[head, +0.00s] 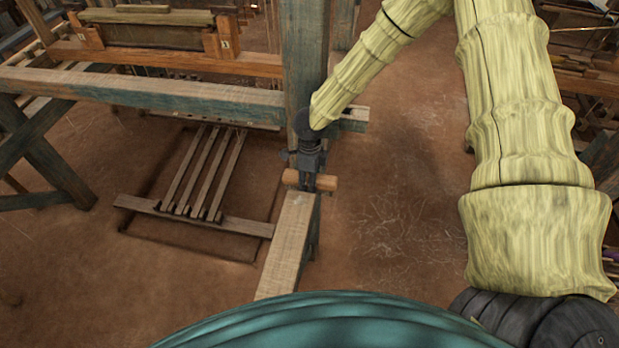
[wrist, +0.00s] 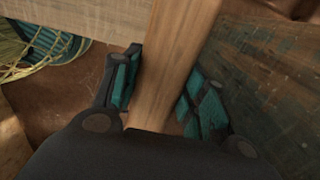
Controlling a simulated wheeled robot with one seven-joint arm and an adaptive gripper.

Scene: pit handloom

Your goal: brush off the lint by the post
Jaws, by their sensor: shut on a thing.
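My gripper (head: 309,165) is beside the foot of the upright loom post (head: 304,60), over the end of a pale plank. In the wrist view its two teal-padded fingers (wrist: 160,90) stand either side of a plain brown wooden piece (wrist: 175,50) and hold it. That piece also shows crosswise below my gripper in the head view (head: 325,183). I cannot see bristles on it. The post's worn green face (wrist: 275,85) is close on the right in the wrist view. Fine pale threads like lint (head: 405,235) lie scattered on the brown floor right of the post.
The pale plank (head: 285,245) runs towards me below my gripper. Left of it are wooden treadles (head: 205,175) over a floor pit. Loom beams (head: 150,92) cross at the left. The floor right of the plank is open.

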